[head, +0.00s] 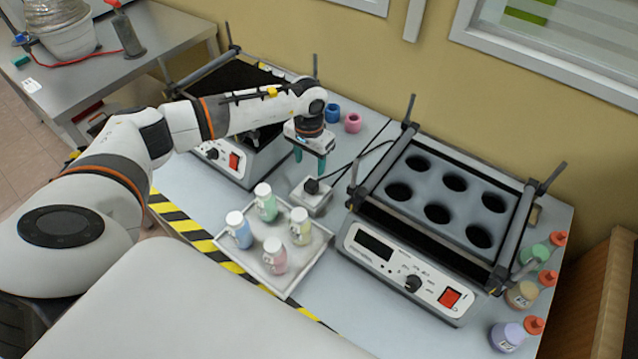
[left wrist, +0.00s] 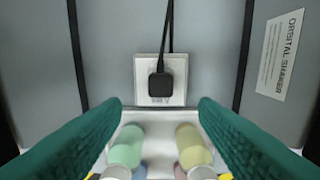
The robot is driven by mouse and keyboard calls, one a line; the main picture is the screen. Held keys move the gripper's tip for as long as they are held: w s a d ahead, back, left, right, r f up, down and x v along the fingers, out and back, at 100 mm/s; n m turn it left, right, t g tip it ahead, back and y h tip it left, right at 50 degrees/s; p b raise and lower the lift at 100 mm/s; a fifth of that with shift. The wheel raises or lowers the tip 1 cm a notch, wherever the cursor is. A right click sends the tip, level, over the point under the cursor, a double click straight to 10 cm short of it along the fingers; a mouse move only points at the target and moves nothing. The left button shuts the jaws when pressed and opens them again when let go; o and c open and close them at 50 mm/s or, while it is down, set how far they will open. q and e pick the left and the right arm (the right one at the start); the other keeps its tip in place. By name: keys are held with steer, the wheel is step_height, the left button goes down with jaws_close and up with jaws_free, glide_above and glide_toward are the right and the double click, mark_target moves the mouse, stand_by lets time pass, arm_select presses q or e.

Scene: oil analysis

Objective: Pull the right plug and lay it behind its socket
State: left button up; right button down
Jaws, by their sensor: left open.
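A black plug (head: 311,186) sits in a white socket (head: 322,203) on the table between two shakers. In the left wrist view the plug (left wrist: 160,85) sits in the white socket (left wrist: 146,68), with its dark cable running up. I see only one plug clearly and cannot tell whether another is hidden. My left gripper (head: 309,161) has teal fingers and is open and empty, above and a little behind the plug in the head view. In the left wrist view its fingertips (left wrist: 160,104) lie to either side, apart from the plug. My right gripper is not in view.
A white tray (head: 305,262) with several capped bottles stands in front of the socket. An orbital shaker (head: 360,275) stands to the right, another (head: 195,150) to the left. Blue (head: 333,113) and pink (head: 353,122) items stand at the back.

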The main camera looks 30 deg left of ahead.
mark_target(311, 183)
arm_select(q)
steer(key=shift+w+f, duration=0.15)
steer(key=shift+f, duration=0.45)
step_height(311, 183, down, 8)
steer(key=b, duration=0.6)
steer(key=shift+r, duration=0.15)
steer(key=shift+f+b, duration=0.35)
steer(key=shift+b, duration=0.05)
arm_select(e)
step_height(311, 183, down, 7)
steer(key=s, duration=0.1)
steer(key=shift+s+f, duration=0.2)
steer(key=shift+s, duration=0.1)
arm_select(q)
steer(key=shift+b, duration=0.55)
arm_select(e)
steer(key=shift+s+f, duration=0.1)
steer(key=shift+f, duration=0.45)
